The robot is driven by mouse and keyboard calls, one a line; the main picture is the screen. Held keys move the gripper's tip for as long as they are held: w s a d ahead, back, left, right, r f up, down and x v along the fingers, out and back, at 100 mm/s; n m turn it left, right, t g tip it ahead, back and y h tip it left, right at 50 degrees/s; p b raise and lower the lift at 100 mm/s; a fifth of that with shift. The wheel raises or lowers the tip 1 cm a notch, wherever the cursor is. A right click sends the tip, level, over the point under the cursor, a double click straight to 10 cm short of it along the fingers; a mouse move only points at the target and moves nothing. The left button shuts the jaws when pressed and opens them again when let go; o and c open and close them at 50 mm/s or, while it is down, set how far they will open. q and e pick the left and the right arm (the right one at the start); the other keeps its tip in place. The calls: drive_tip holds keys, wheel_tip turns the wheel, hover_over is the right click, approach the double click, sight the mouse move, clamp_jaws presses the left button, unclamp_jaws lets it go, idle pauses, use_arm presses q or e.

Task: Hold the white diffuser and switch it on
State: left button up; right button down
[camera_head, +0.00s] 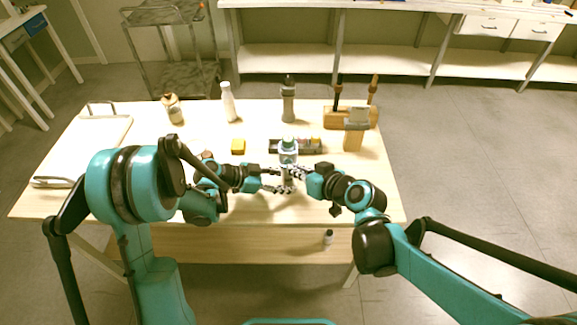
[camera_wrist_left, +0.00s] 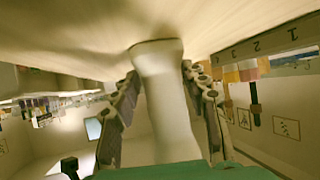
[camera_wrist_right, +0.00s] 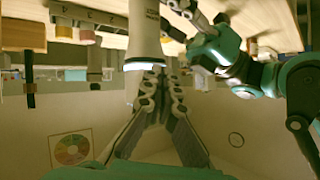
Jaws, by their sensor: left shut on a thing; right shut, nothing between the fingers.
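The white diffuser (camera_head: 288,151) stands upright near the middle of the table, with a pale green top in the head view. My left gripper (camera_head: 282,181) is shut around its body. In the left wrist view the white body (camera_wrist_left: 163,95) is between the two fingers (camera_wrist_left: 160,100). My right gripper (camera_head: 298,173) is shut and empty, close beside the diffuser on the right. In the right wrist view its closed fingertips (camera_wrist_right: 160,82) are right by the diffuser (camera_wrist_right: 144,45), which carries dark lettering. I cannot tell whether they touch it. The switch is not clearly visible.
A white bottle (camera_head: 228,102), a grey bottle (camera_head: 288,100), a brown bottle (camera_head: 172,108) and a wooden tool holder (camera_head: 340,119) stand along the back. The table's front right is clear.

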use_arm(q)
drive_tip(key=shift+f, duration=0.1)
use_arm(e)
drive_tip(key=shift+s, duration=0.5)
drive_tip(key=s, duration=0.6)
idle(0.3)
use_arm(q)
drive_tip(key=o, duration=0.9)
drive_tip(key=shift+o, duration=0.3)
use_arm(e)
drive_tip(key=shift+w, duration=0.1)
use_arm(q)
drive_tip(key=shift+a, duration=0.1)
